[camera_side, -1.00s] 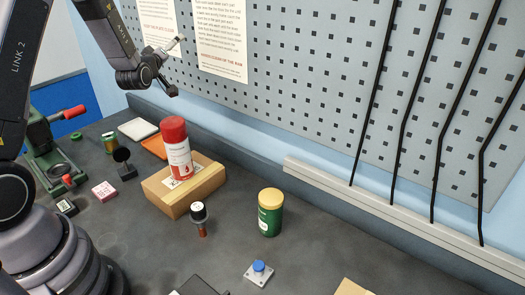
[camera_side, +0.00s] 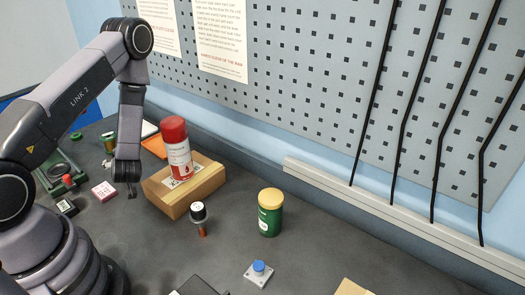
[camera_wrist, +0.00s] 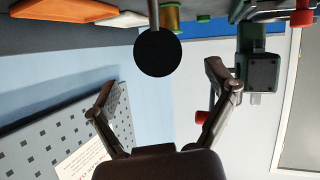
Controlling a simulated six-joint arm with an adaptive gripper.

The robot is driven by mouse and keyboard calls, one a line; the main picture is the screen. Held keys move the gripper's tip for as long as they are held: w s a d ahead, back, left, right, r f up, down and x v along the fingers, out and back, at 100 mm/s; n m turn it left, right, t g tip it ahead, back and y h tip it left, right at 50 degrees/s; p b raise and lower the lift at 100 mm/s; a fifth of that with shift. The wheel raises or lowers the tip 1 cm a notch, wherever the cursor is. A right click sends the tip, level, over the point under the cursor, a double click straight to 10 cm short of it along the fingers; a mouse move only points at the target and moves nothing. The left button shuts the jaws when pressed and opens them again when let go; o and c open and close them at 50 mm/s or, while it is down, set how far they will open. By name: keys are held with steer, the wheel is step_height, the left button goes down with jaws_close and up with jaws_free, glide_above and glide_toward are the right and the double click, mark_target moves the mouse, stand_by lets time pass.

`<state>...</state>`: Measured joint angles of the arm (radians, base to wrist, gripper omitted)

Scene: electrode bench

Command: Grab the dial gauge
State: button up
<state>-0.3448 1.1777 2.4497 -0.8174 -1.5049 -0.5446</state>
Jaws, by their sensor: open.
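The dial gauge (camera_wrist: 158,53) appears to be the black round disc on a thin stem in the wrist view, upper middle. In the side view it is hidden behind my arm. My gripper (camera_wrist: 161,78) is open in the wrist view, with one finger on each side below the disc. The disc lies across the gap between the fingertips, and neither finger visibly touches it. In the side view my gripper (camera_side: 130,191) points down low over the bench, left of the cardboard box.
A cardboard box (camera_side: 209,190) with a red-capped spray can (camera_side: 178,152) stands close to the right. A green press (camera_wrist: 257,72) and an orange tray (camera_wrist: 60,10) show in the wrist view.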

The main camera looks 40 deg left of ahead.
steer(key=x, duration=0.5)
steer(key=shift+w+a+f, duration=0.1)
steer(key=shift+a+f, duration=0.05)
steer(key=shift+c, duration=0.3)
steer(key=c, duration=1.3)
steer(key=shift+o, duration=0.2)
